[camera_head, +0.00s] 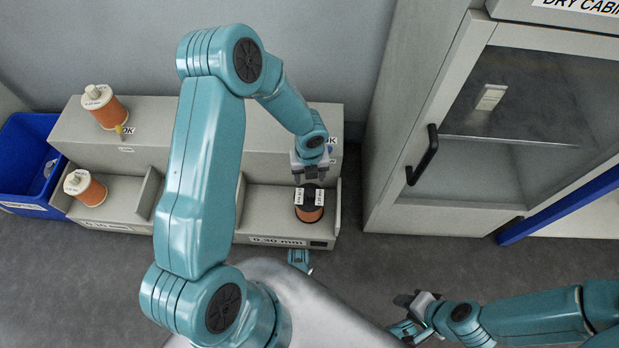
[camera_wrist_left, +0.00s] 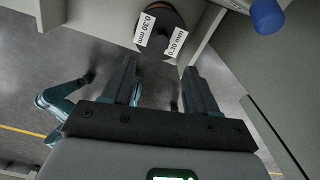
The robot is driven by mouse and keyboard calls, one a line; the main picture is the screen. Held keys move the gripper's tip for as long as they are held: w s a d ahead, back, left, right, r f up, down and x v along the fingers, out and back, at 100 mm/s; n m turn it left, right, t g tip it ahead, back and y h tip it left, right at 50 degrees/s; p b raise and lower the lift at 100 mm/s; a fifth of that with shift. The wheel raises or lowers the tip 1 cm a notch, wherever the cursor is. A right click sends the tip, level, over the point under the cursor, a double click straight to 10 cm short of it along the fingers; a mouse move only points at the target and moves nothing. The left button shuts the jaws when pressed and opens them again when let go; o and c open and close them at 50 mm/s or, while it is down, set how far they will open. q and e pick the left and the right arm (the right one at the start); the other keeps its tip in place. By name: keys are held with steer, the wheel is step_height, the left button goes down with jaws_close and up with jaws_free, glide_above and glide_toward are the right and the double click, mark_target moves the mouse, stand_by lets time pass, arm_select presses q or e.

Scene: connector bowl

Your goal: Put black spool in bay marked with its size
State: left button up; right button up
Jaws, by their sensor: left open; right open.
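The black spool (camera_head: 309,213) with orange winding stands upright in the lower right bay (camera_head: 262,207) of the grey rack. That bay's front label (camera_head: 278,241) reads 0.30 mm. In the left wrist view the spool (camera_wrist_left: 162,19) shows white tags reading 0.30 mm. My left gripper (camera_head: 311,180) is open and empty just above the spool; in the wrist view its fingers (camera_wrist_left: 160,82) are apart, with the spool beyond their tips. My right gripper (camera_head: 405,315) is open and empty, low at the front, away from the rack.
White-flanged orange spools stand on the upper shelf (camera_head: 104,107) and in the lower left bay (camera_head: 85,187). A blue bin (camera_head: 25,150) is at the left. The dry cabinet (camera_head: 440,160), its door shut, stands right of the rack. My left arm hides the rack's middle.

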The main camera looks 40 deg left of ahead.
arm_select(q)
steer(key=s+d+n+h, duration=0.2)
steer(key=s+d+n, duration=0.5)
steer(key=n, duration=0.7)
steer(key=s+d+f+n+h, duration=0.1)
steer(key=s+d+n, duration=0.6)
steer(key=n, duration=0.8)
steer(key=shift+s+d+f+n+h, duration=0.3)
steer(key=shift+d+h, duration=0.1)
steer(key=shift+h, duration=0.1)
